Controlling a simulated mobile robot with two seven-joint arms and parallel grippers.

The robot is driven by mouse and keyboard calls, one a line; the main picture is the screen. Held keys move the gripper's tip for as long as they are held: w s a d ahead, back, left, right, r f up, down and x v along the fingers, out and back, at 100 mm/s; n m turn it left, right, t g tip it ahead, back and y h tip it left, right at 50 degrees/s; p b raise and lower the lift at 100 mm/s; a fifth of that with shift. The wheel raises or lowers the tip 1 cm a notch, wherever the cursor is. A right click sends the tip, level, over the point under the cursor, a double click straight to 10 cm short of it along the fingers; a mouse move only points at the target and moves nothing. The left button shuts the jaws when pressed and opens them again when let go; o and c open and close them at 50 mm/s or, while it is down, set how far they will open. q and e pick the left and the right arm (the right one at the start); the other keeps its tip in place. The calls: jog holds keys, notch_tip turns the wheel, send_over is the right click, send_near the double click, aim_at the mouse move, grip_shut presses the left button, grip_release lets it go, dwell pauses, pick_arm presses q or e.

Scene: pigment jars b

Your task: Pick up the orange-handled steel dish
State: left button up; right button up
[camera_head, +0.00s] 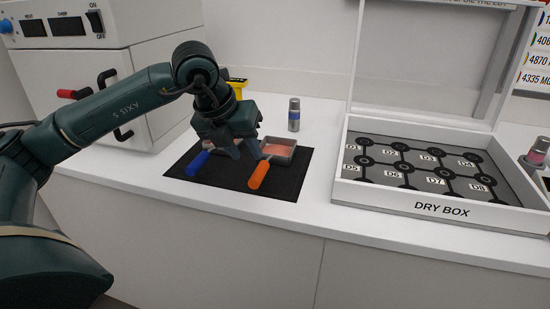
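The steel dish (291,146) with pinkish contents sits on a black mat (228,182). Its orange handle (260,174) points toward the front edge of the counter. A blue handle (197,163) lies to the left on the same mat; what it belongs to is hidden behind my gripper. My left gripper (243,152) points down above the mat, just behind the orange handle and left of the dish. Its two fingers are apart and I see nothing held between them. Whether a finger touches the handle or dish I cannot tell. My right gripper is out of view.
A small grey jar with a blue band (294,118) stands behind the mat. A yellow object (238,84) is behind my gripper. The white dry box (440,210) with its raised lid stands right, and a white oven (140,110) left. Counter between mat and box is clear.

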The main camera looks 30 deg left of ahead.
aim_at(258, 170)
pick_arm(q)
jog(key=x, duration=0.8)
jog(key=shift+d+f, duration=0.25)
jog(key=shift+f, duration=0.05)
jog(key=shift+c, duration=0.4)
grip_shut()
jog(key=shift+r, duration=0.1)
